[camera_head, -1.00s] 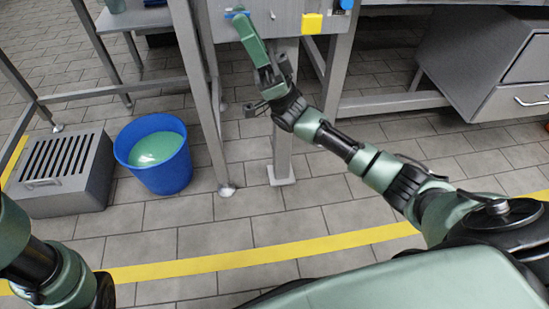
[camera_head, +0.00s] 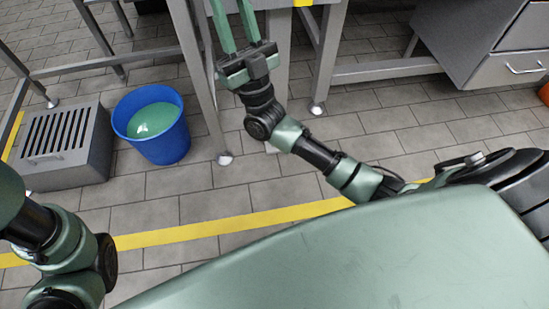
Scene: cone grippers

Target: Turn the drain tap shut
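The drain tap does not show in the head view now; the upper part of the steel stand (camera_head: 187,45) is cut off by the top edge. My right gripper (camera_head: 231,8) points up at the top of the picture, in front of the stand. Its two green fingers are apart with a clear gap and nothing seen between them. The fingertips run out of the picture, so what they are near is hidden. My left arm shows at the lower left, but its gripper is out of view.
A blue bucket (camera_head: 168,148) with green liquid stands on the tiled floor beside a grey slatted box (camera_head: 60,148). A grey drawer cabinet (camera_head: 480,55) is at the upper right. A yellow floor line (camera_head: 230,224) crosses in front.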

